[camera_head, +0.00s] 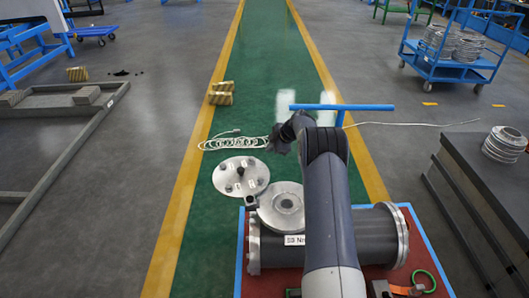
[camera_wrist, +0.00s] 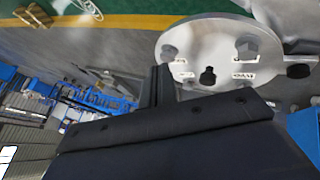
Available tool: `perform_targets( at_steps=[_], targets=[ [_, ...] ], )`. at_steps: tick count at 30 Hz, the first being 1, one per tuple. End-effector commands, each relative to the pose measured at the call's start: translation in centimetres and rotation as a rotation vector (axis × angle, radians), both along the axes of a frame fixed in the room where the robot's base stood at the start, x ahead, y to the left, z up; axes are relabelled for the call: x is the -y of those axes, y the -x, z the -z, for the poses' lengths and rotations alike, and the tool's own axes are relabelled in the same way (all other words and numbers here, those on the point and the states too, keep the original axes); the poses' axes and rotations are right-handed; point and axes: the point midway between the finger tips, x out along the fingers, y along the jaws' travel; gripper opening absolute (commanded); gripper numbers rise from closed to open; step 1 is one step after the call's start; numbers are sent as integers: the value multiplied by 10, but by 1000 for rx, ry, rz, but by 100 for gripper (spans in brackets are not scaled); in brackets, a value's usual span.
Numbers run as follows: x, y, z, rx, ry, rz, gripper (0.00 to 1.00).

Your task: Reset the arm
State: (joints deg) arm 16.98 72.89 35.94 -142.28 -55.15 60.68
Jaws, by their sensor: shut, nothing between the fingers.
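My arm rises from the bottom of the head view and bends over at the top. My gripper (camera_head: 277,143) is small and dark there, held above the far side of the cart. In the wrist view my gripper (camera_wrist: 160,72) shows its dark fingers together, with nothing between them. The flanged shell (camera_head: 385,237) is a dark grey cylinder lying on a cart, partly hidden by my arm. A round metal cover plate (camera_head: 240,174) with several dark knobs is beyond the shell's top opening flange (camera_head: 283,207). The plate (camera_wrist: 200,38) is also close beside the fingers in the wrist view.
The red cart (camera_head: 438,278) has a blue rim and a blue handle bar (camera_head: 355,107) behind my arm. A grey bench (camera_head: 470,190) stands at right. Coiled rope (camera_head: 232,143) and yellowish blocks (camera_head: 221,93) lie on the floor. A metal frame (camera_head: 75,133) lies left.

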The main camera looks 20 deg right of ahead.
Motion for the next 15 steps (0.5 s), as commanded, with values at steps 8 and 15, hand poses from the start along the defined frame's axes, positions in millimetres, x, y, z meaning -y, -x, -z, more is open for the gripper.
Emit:
perform_targets(
  at_steps=[8,15],
  targets=[
    [10,12,-20,-1,-1,0,0],
    [10,13,-21,-1,-1,-1,0]
  ],
)
